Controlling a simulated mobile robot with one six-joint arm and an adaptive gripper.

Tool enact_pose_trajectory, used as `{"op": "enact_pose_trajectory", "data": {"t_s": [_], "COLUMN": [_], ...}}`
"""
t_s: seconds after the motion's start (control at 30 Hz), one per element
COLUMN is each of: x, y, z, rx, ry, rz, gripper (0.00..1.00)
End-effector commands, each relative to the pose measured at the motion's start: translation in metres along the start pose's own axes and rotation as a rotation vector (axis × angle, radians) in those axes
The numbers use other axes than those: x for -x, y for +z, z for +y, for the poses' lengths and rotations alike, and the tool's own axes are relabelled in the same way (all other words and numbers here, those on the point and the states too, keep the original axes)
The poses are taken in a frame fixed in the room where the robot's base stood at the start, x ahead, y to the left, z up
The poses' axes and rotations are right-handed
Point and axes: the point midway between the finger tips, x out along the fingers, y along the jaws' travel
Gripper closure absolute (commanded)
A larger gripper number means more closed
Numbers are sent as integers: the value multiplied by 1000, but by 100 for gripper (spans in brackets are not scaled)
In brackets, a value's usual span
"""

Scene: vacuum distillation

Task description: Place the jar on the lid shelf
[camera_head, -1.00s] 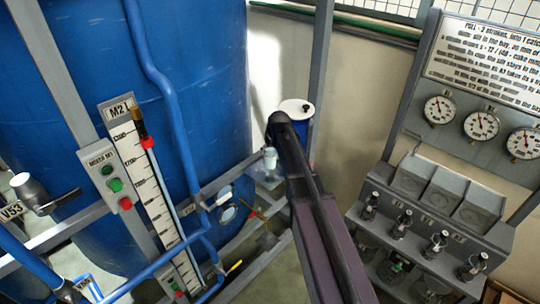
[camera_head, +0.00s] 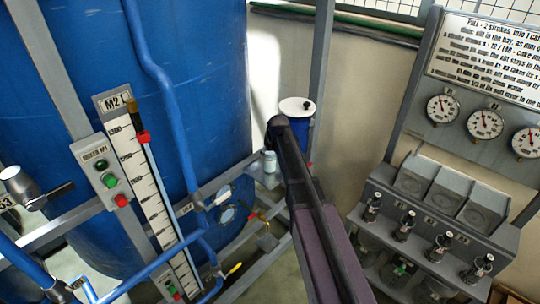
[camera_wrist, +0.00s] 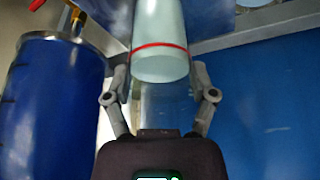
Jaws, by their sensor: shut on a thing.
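The jar (camera_wrist: 163,95) is a clear cylinder with a pale upper part and a red ring in the wrist view. My gripper (camera_wrist: 162,82) is shut on it, one finger on each side. Its far end runs out of the top of the picture. In the head view a small pale jar (camera_head: 270,161) shows just left of my arm, by the grey frame. My gripper is hidden there. I cannot tell for certain which surface is the lid shelf; a grey ledge (camera_wrist: 215,42) with a round pale thing on it lies beyond the jar in the wrist view.
A large blue tank (camera_head: 60,60) with pipes and a scale fills the left. A blue drum with a white lid (camera_head: 296,107) stands behind my arm. A grey console (camera_head: 440,215) with gauges and several valves is at right. A blue vessel (camera_wrist: 50,110) is close at left.

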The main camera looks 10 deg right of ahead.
Motion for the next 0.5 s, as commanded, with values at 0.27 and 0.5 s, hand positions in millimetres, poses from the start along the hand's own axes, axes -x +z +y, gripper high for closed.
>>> {"op": "enact_pose_trajectory", "data": {"t_s": [0.27, 0.5], "x": [-3, -2], "y": [1, 1], "z": [0, 0], "rx": [0, 0], "ry": [0, 0], "rz": [0, 0], "gripper": [84, 0]}}
